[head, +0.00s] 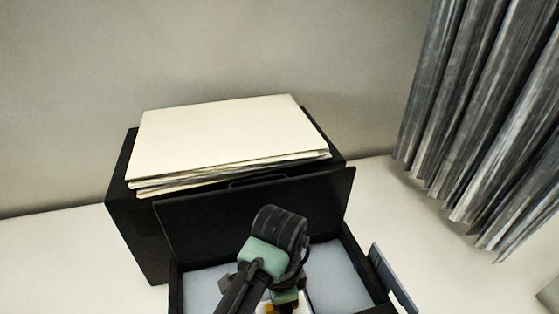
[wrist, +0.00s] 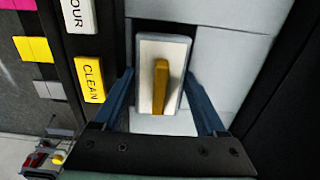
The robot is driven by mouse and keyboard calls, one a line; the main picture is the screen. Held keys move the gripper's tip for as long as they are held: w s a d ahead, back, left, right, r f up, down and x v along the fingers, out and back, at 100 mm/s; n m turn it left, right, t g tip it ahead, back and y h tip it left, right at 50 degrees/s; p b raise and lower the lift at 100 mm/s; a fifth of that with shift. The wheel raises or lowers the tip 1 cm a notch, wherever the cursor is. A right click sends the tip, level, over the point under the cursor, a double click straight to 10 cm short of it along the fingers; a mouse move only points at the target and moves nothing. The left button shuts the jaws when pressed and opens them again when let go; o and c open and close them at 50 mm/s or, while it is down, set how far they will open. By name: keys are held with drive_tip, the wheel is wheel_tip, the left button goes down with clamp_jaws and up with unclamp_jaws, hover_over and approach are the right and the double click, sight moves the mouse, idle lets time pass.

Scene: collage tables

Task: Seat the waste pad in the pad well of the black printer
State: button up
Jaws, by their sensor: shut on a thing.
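The black printer (head: 140,235) stands on the white table with its lid (head: 200,225) raised, showing a pale grey interior (head: 335,275). My gripper reaches down into the opening; in the wrist view its two blue fingers (wrist: 160,92) are shut on the waste pad (wrist: 146,75), a white block with an amber grip bar. The pad is over a dark recess, the pad well (wrist: 150,27), whose dark strip shows beyond and beside the pad. I cannot tell how deep the pad is in it. In the head view my arm hides most of this.
A stack of cream paper (head: 215,140) lies on the printer. A yellow CLEAN button (wrist: 88,80) and coloured squares (wrist: 32,48) are left of the well. A blue-grey panel (head: 392,280) stands out at the printer's right. A grey curtain (head: 480,120) hangs at right.

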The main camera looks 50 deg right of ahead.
drive_tip(key=o, duration=1.3)
drive_tip(key=shift+o, duration=0.2)
wheel_tip(320, 180, up, 13)
drive_tip(key=b, duration=0.2)
